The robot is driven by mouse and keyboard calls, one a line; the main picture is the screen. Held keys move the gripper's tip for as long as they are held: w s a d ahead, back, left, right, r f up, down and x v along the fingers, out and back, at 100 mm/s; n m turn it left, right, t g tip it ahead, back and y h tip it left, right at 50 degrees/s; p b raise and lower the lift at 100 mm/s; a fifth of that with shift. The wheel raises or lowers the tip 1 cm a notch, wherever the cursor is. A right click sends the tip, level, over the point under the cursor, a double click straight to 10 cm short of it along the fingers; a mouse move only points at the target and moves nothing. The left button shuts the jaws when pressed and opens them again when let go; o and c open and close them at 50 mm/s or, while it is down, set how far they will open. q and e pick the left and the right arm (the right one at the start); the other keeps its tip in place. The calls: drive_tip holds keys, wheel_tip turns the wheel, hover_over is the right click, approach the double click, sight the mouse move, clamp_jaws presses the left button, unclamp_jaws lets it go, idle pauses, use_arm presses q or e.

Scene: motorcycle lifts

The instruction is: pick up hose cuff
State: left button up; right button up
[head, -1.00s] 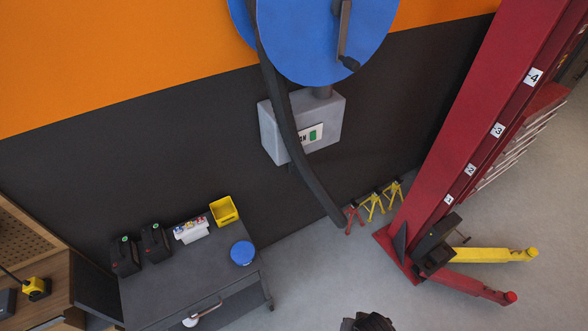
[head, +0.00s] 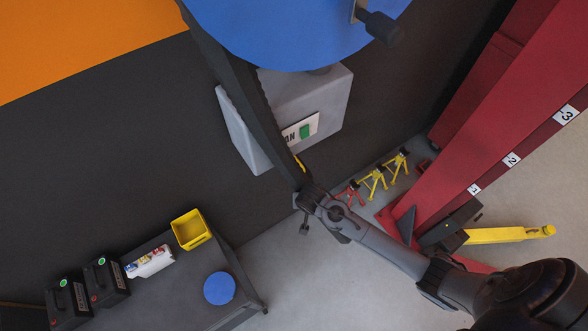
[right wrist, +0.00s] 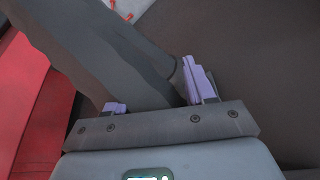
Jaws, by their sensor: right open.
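A thick black hose (head: 238,85) hangs from the blue reel (head: 300,25) and slants down to the right. Its lower end, where the hose cuff would be, is largely hidden at my right gripper (head: 306,190). I cannot make out the cuff separately. In the right wrist view, the hose (right wrist: 95,50) runs between the two purple fingers of my right gripper (right wrist: 152,88). The fingers are open, one on each side of it, and I cannot tell whether either touches it. My left gripper is out of view.
A grey wall box (head: 305,100) is behind the hose. A red lift post (head: 500,120) with a yellow arm (head: 510,234) stands at right, near yellow stands (head: 372,182). A dark workbench (head: 180,290) with a yellow bin (head: 191,230) is lower left. Grey floor lies between.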

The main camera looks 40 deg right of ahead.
sight(303, 170)
drive_tip(key=w+d, duration=0.2)
drive_tip(key=w, duration=0.1)
drive_tip(key=w+d, duration=0.2)
drive_tip(key=w, duration=0.2)
drive_tip(key=w+d, duration=0.2)
drive_tip(key=w, duration=0.2)
drive_tip(key=shift+d+r, duration=0.2)
drive_tip(key=shift+d, duration=0.15)
drive_tip(key=shift+x, duration=1.1)
drive_tip(key=shift+f, duration=0.45)
drive_tip(key=shift+c, duration=0.3)
clamp_jaws()
